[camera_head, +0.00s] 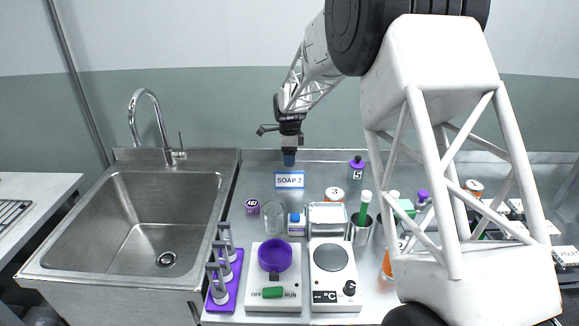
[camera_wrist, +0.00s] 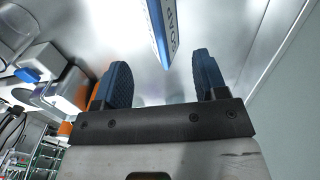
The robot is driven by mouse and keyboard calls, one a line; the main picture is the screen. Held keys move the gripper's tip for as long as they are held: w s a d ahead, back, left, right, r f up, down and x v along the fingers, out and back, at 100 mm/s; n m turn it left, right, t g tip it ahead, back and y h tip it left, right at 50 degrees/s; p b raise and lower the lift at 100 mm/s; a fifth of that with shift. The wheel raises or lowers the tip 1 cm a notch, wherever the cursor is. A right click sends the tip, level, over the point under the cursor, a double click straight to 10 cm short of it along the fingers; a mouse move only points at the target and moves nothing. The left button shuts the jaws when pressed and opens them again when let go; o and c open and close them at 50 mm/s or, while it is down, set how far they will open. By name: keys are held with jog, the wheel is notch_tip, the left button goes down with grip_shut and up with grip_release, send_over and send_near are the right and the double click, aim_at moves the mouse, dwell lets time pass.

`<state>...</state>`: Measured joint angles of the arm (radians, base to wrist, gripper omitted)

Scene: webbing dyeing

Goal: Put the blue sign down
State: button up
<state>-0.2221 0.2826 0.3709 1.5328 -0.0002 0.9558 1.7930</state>
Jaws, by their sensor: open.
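The blue sign (camera_head: 289,180) is a small blue-and-white plate reading "SOAP 2". In the head view it stands upright on the steel counter towards the back. In the wrist view the sign (camera_wrist: 164,32) shows at the top, beyond the fingertips and seemingly apart from them. My gripper (camera_head: 289,160) is just above and behind the sign in the head view. In the wrist view my gripper (camera_wrist: 163,75) has its two blue-padded fingers spread, with bare steel between them. It holds nothing.
A steel sink (camera_head: 140,225) lies to the left. In front of the sign are a glass beaker (camera_head: 273,218), a purple bowl on a stirrer (camera_head: 275,256) and a hot plate (camera_head: 331,258). A purple-capped bottle (camera_head: 356,168) stands to its right. My arm hides part of the right counter.

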aim_at(290, 172)
notch_tip(290, 172, up, 4)
jog(key=shift+f, duration=0.2)
dwell(0.8)
jog(key=s+d+r+n+t, duration=0.1)
jog(key=s+d+r+n, duration=0.45)
jog(key=s, duration=0.75)
jog(key=s+d+r+n, duration=0.3)
jog(key=s+d+r, duration=0.5)
jog(key=s, duration=0.4)
jog(key=s+d+n, duration=0.2)
jog(key=s+n, duration=0.1)
jog(key=s, duration=0.7)
jog(key=s+d+f+n+t, duration=0.1)
jog(key=s+d+n, duration=0.1)
jog(key=s, duration=0.8)
jog(key=s+d+f+n, duration=0.1)
jog(key=s+n, duration=0.3)
jog(key=s, duration=0.7)
jog(key=shift+d+t, duration=0.3)
jog(key=shift+d, duration=0.3)
